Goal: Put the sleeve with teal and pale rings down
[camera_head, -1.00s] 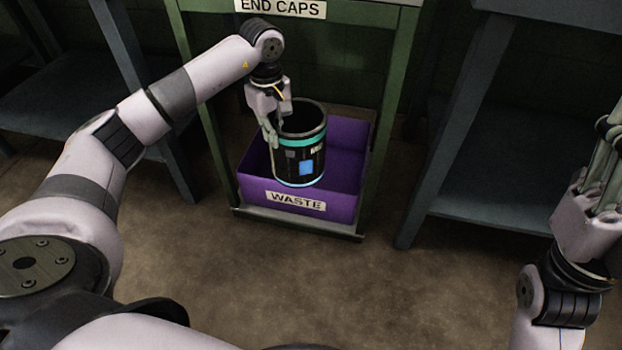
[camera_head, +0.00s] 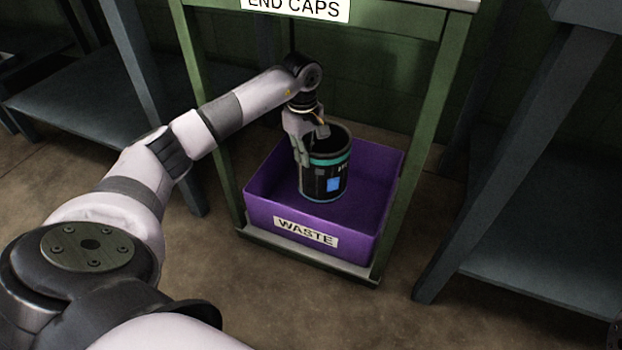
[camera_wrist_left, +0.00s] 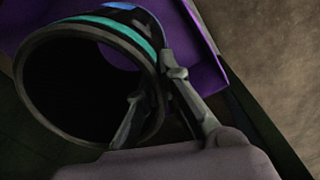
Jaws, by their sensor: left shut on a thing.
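The sleeve (camera_head: 325,178) is a black open-topped cylinder with a teal ring near its rim, a thin pale ring at its base and a blue square on its side. It stands upright within the walls of the purple bin labelled WASTE (camera_head: 259,216); I cannot tell whether its base touches the bin floor. My left gripper (camera_head: 305,150) is shut on the sleeve's wall at its left side. In the left wrist view one finger of the gripper (camera_wrist_left: 155,98) is inside the sleeve (camera_wrist_left: 110,25) and one is outside. My right gripper is out of view.
The bin sits on the low shelf (camera_head: 310,258) of a green frame, under a sign reading END CAPS (camera_head: 295,8). Green posts (camera_head: 425,140) stand either side. Grey-blue shelving (camera_head: 540,255) is to the right and left. Bin floor right of the sleeve is clear.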

